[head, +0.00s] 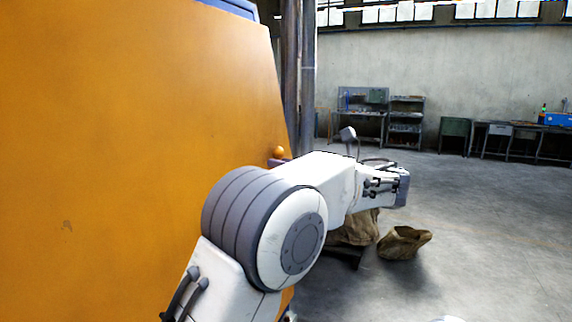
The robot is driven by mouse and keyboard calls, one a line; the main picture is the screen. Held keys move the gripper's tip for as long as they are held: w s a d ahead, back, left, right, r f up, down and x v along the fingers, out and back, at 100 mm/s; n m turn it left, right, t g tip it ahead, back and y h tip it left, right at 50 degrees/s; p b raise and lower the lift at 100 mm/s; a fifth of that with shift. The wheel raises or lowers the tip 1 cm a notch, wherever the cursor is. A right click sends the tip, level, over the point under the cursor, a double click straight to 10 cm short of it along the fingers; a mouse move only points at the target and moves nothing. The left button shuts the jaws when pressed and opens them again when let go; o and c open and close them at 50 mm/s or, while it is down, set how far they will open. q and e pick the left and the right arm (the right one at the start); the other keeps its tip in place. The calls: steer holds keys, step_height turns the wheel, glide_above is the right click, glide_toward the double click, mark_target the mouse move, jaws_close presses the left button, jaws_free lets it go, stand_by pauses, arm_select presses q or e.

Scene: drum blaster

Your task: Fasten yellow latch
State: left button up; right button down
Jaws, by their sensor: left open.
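A large yellow-orange panel (130,150) fills the left of the head view. At its right edge a small orange ball-shaped knob (279,152) sits on a dark purple-grey piece (279,162). I cannot tell whether this is part of the yellow latch; no other latch shows clearly. My left arm crosses in front of the panel's right edge. My left gripper (388,186) is at the arm's far end, to the right of the knob and apart from it. It is open, holding nothing that I can see; its fingertips are not clear. My right gripper is out of view.
Brown sacks (404,242) lie on the grey concrete floor (470,250) beyond my arm. A dark vertical post (308,80) stands behind the panel's edge. Workbenches (497,130) and shelves (406,115) line the far wall. The floor at right is clear.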

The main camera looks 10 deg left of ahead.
arm_select(q)
jaws_close()
stand_by(1.4)
